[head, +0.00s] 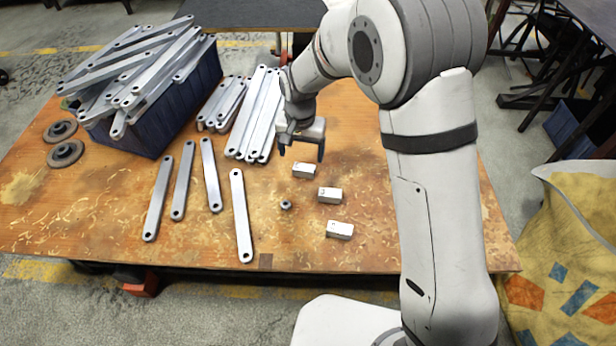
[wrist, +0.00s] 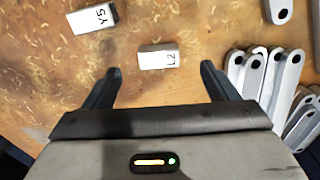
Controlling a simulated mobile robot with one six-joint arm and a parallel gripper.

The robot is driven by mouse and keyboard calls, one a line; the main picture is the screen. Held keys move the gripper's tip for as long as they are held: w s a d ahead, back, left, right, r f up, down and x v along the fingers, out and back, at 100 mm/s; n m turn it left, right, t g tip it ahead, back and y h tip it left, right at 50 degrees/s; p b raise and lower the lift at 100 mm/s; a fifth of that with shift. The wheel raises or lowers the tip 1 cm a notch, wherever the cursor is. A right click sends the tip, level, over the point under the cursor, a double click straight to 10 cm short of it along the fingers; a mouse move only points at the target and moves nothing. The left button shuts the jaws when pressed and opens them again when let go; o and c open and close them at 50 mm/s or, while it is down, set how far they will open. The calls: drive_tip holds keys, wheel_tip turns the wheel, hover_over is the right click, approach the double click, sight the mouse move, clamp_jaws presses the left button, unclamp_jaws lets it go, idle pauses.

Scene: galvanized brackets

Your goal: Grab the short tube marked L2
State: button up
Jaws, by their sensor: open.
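The short tube marked L2 (wrist: 159,57) is a small pale rectangular block lying on the wooden table. In the wrist view its mark reads upside down. It appears to be the rearmost of three white blocks in the head view (head: 304,170). My gripper (head: 301,157) is open and empty, just behind and above it. In the wrist view the fingertips (wrist: 160,72) straddle its line, with the tube centred between and slightly beyond them. I see no contact.
Another white block (wrist: 93,18), its mark like Y5, lies nearby; it also shows in the head view (head: 329,195). A third block (head: 340,230) lies nearer the front. Galvanized bars (head: 255,115) lie left of my gripper. A blue crate (head: 175,115) holds more bars. A small nut (head: 286,204) lies mid-table.

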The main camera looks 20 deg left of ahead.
sight(304, 168)
wheel_tip(304, 168, down, 2)
drive_tip(key=shift+f+b, duration=0.15)
drive_tip(key=shift+b, duration=0.15)
drive_tip(key=f+b, duration=0.1)
drive_tip(key=f, duration=0.1)
drive_tip(key=w+f+b, duration=0.1)
drive_tip(key=f, duration=0.2)
drive_tip(key=shift+w+d+f+b, duration=0.1)
drive_tip(key=shift+w+b, duration=0.05)
drive_tip(key=shift+b, duration=0.25)
drive_tip(key=c, duration=1.1)
